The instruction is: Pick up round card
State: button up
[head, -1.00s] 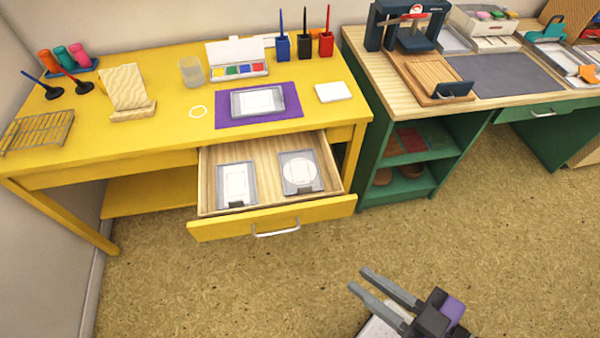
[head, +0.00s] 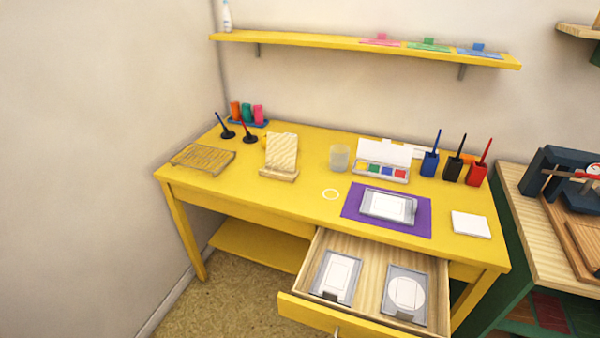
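A round white card (head: 406,292) lies on a grey plate (head: 391,311) in the right half of the open drawer (head: 372,278) of the yellow desk. A second grey plate (head: 322,288) with a white rectangular card (head: 340,274) lies in the left half of the drawer. Another plate with a white rectangular card (head: 389,206) rests on a purple mat (head: 352,203) on the desktop. My gripper is not in the head view now, so its state is hidden.
A white stack (head: 471,224) lies right of the mat. A clear cup (head: 340,157), paint box (head: 382,172) and brush pots (head: 430,164) stand behind. A shelf (head: 330,38) hangs above.

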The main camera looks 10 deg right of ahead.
aim_at(406, 294)
jog(key=i+j+z, duration=0.1)
jog(key=i+j, duration=0.75)
jog(key=j, duration=0.1)
